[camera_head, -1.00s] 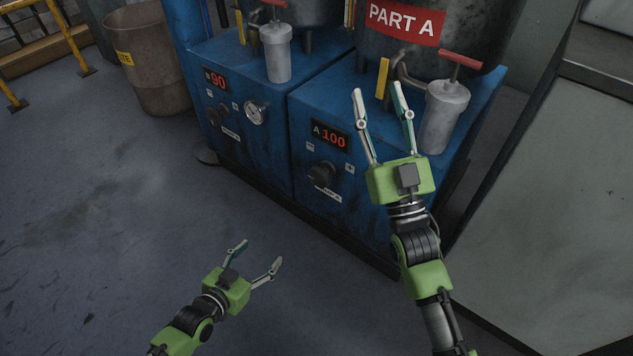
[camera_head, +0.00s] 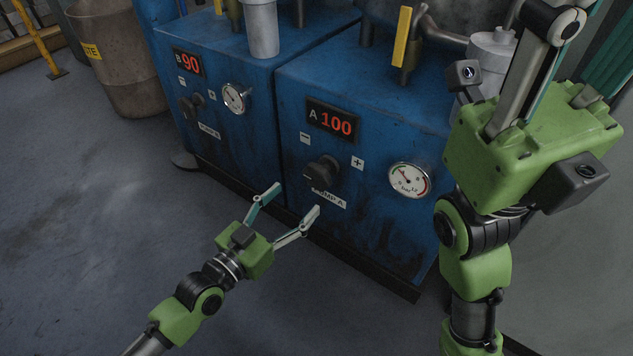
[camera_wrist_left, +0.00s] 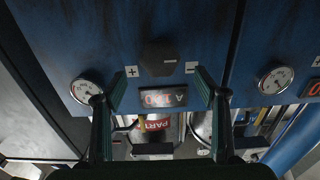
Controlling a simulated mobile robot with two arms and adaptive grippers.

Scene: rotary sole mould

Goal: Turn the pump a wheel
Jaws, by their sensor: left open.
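The pump A wheel (camera_head: 322,172) is a black knob on the front of the blue cabinet, between a minus and a plus mark, above a "PUMP A" label. The red display (camera_head: 332,122) above it reads 100. My left gripper (camera_head: 297,198) is open and empty, in front of the cabinet and below-left of the wheel in the head view. In the left wrist view, which is upside down, the wheel (camera_wrist_left: 160,57) appears between and beyond the open fingers, apart from them. My right gripper (camera_head: 535,95) is large at the right; its fingertips are not clearly seen.
A pressure gauge (camera_head: 409,180) sits right of the wheel. A second blue cabinet with the pump B knob (camera_head: 191,106) and a display of 90 (camera_head: 188,64) stands at the left. A waste bin (camera_head: 118,60) stands farther left. The floor at left is clear.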

